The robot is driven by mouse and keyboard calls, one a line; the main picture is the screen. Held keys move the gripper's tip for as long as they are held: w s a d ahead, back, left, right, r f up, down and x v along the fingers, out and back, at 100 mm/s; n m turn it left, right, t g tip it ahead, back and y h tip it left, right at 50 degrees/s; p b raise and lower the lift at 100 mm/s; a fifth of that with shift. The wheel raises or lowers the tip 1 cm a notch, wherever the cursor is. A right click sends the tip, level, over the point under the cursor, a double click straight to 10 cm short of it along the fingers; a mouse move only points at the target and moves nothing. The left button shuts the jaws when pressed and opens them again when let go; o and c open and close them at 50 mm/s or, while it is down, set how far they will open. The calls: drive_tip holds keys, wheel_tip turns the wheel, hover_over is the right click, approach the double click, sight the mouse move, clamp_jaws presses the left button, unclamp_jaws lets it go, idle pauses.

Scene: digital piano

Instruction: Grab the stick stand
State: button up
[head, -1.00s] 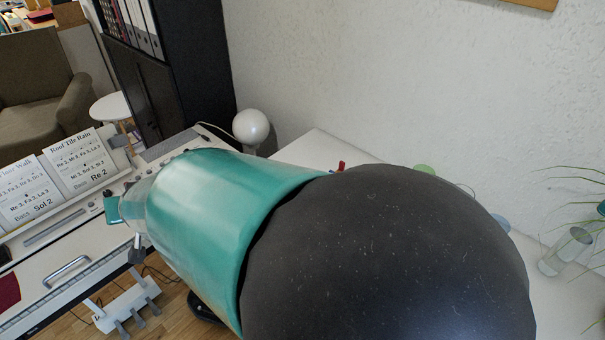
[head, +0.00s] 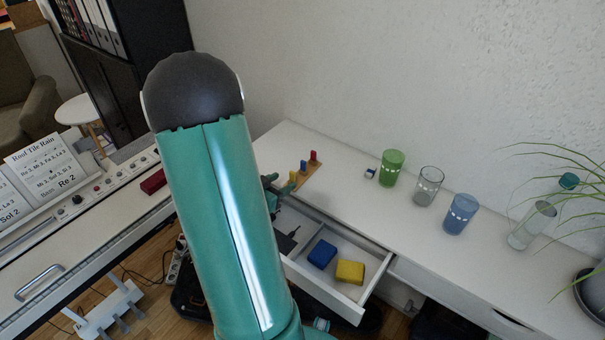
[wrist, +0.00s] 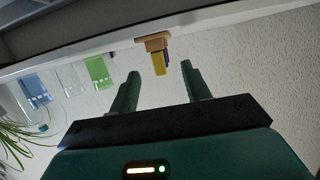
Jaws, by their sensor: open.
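The stick stand is a small wooden base (head: 307,178) with yellow, blue and red upright pieces, on the white desk near its left edge. In the wrist view the picture is upside down, and the stand (wrist: 152,39) shows beyond the fingertips, its yellow piece foremost. My gripper (wrist: 160,70) is open and empty, its two dark green fingers lying either side of the line to the stand. The stand is apart from the fingers. In the head view my gripper (head: 271,184) is at the desk's left edge, left of the stand, mostly hidden behind my arm.
Below the stand an open drawer (head: 358,311) holds a blue block (head: 322,254) and a yellow block (head: 350,272). A keyboard (head: 100,225) is left.

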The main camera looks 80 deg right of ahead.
sight(299, 178)
drive_tip(key=x, duration=0.9)
drive_tip(key=shift+f, duration=0.15)
clamp_jaws()
